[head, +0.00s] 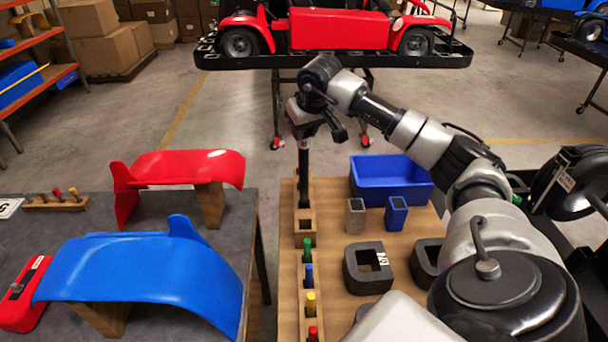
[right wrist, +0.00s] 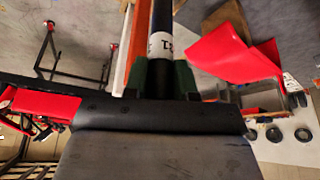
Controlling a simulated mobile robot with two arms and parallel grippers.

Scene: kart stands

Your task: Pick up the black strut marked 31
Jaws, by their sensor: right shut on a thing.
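The black strut (head: 304,178) stands upright below my right gripper, above the far end of the wooden rack (head: 305,241). I cannot tell whether its lower end is still in the rack. My right gripper (head: 304,138) is shut around the strut's upper part. In the right wrist view, the strut (right wrist: 160,80) lies between the two dark green finger pads, with a white label (right wrist: 160,46) whose mark is only partly readable. My left gripper is not in view.
Green, blue, yellow and red handled pieces stand along the rack. A blue bin (head: 390,181), small grey and blue holders and dark square blocks (head: 367,268) are to the right. Red (head: 190,168) and blue (head: 145,270) fenders rest on the left table. A red kart (head: 340,28) stands behind.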

